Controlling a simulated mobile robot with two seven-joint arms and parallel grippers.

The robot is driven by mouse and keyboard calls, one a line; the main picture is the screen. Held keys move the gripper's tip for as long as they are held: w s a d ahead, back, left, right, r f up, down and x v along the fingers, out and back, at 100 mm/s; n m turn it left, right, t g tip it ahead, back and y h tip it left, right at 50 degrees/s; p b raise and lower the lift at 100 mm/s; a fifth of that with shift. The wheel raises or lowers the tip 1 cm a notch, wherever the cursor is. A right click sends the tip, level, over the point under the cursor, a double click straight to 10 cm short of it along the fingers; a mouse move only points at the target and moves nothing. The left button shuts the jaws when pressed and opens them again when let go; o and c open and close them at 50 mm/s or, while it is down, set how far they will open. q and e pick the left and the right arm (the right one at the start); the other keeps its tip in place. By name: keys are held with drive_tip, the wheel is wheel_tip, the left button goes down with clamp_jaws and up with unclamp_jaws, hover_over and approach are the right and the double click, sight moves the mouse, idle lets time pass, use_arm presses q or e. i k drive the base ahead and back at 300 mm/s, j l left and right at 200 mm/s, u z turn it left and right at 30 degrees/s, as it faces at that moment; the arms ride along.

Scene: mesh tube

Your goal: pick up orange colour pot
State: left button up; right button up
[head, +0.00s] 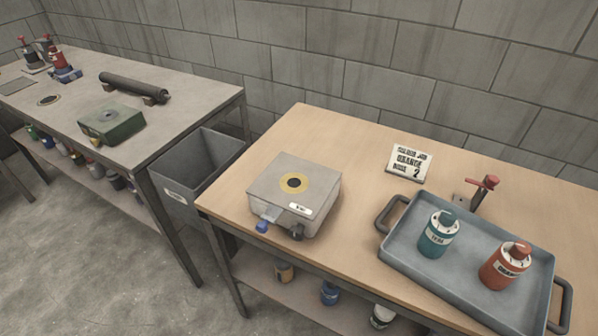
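The orange pot (504,267) stands upright in the right part of a grey tray (400,262) on the wooden table. It has an orange cap and a pale label band whose text is only partly legible. A teal pot (437,236) stands upright to its left in the same tray, with a gap between them. Neither of my grippers shows in the head view, and nothing is touching the orange pot.
A dark bin (185,180) is between the two tables. The table's middle is clear.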

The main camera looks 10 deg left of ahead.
sight(501, 269)
drive_tip(key=z, duration=1.45)
